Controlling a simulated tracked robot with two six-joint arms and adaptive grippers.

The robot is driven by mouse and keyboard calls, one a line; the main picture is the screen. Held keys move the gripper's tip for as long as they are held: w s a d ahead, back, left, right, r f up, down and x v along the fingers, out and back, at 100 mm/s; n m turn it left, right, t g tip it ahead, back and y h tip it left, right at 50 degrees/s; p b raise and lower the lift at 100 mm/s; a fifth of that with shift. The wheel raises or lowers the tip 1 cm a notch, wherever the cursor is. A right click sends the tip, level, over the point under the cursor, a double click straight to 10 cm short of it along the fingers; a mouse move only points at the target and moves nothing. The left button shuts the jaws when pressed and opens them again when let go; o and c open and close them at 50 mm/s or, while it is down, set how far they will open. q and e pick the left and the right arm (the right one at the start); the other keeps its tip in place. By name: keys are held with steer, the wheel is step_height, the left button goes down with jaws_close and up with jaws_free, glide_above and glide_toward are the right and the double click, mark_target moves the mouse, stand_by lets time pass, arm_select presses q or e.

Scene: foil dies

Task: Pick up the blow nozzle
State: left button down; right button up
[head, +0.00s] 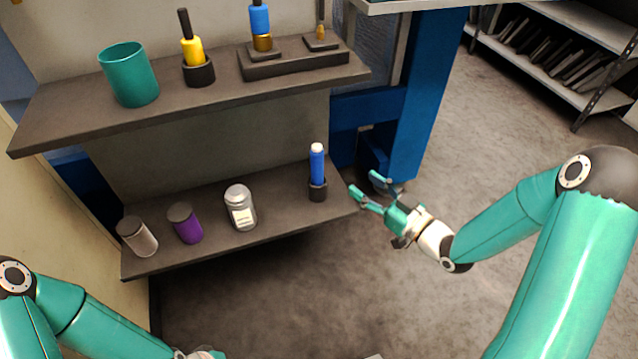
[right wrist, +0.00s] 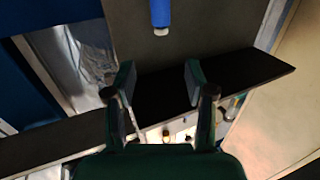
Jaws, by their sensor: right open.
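A blue cylinder with a white tip (head: 317,165) stands upright in a small black holder (head: 317,192) at the right end of the lower shelf. It may be the blow nozzle; no label shows. It also appears at the top of the right wrist view (right wrist: 160,14), white tip down. My right gripper (head: 364,184) is open and empty, just right of the lower shelf's end and apart from the blue cylinder. Its two fingers also show in the right wrist view (right wrist: 160,82), with nothing between them. My left arm enters at lower left; its gripper fingers are out of frame.
The lower shelf (head: 275,225) also holds a clear labelled jar (head: 240,208), a purple container (head: 185,223) and a grey one (head: 138,237). The upper shelf (head: 60,118) above holds a teal cup (head: 128,75), a yellow tool (head: 191,50) and a blue-and-brass tool (head: 260,25). A blue post (head: 425,90) stands behind.

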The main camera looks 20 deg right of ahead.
mark_target(321, 150)
steer(key=x, duration=0.3)
steer(key=b+x, duration=0.1)
steer(key=x, duration=0.7)
steer(key=shift+a+r, duration=0.1)
steer(key=shift+r, duration=0.2)
steer(key=shift+b+x, duration=0.95)
steer(key=shift+x, duration=1.75)
steer(key=shift+r, duration=0.2)
jaws_close()
